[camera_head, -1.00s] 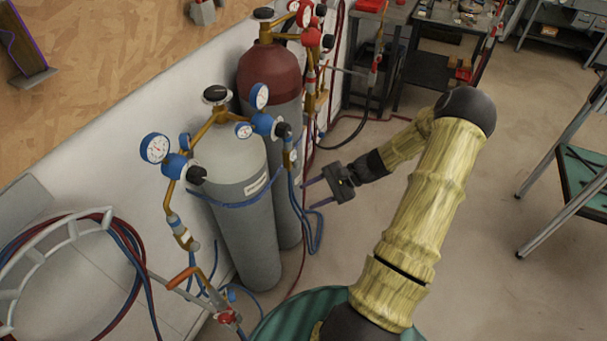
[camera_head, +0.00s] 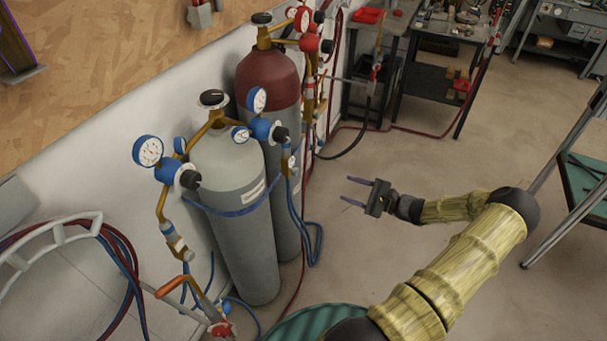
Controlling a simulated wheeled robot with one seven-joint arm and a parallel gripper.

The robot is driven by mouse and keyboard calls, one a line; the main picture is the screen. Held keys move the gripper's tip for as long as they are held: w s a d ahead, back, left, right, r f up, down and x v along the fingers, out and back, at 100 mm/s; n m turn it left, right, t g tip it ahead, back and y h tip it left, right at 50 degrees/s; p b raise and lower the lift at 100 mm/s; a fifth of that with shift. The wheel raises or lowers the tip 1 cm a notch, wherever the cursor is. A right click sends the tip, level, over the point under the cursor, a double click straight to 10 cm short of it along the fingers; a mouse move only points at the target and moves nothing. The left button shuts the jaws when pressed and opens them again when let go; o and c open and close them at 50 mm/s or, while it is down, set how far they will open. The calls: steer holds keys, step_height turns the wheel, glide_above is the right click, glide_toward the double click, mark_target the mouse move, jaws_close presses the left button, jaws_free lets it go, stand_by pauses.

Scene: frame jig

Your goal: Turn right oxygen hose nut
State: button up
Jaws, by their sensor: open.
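A grey oxygen cylinder (camera_head: 240,190) stands by the wall with two blue regulators and dials on its brass manifold. The right blue regulator (camera_head: 262,128) has a brass hose fitting (camera_head: 291,158) below it, where the right oxygen hose nut would be; the nut itself is too small to make out. A blue hose (camera_head: 298,215) hangs from that fitting. My gripper (camera_head: 347,190) is open and empty. It points left, in the picture to the right of and below the fitting, clearly apart from it.
A second cylinder with a dark red top (camera_head: 268,80) stands behind. The left regulator (camera_head: 170,168) and a torch with an orange handle (camera_head: 174,287) are at the left. Dark workbenches (camera_head: 425,75) are at the back, a green-topped table (camera_head: 585,185) at the right. Floor around my gripper is clear.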

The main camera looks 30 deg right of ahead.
mark_target(294, 172)
steer(key=p+x, duration=0.3)
steer(key=x, duration=1.3)
steer(key=shift+w+a, duration=0.2)
steer(key=shift+a, duration=0.1)
steer(key=shift+c, duration=0.5)
steer(key=c, duration=0.9)
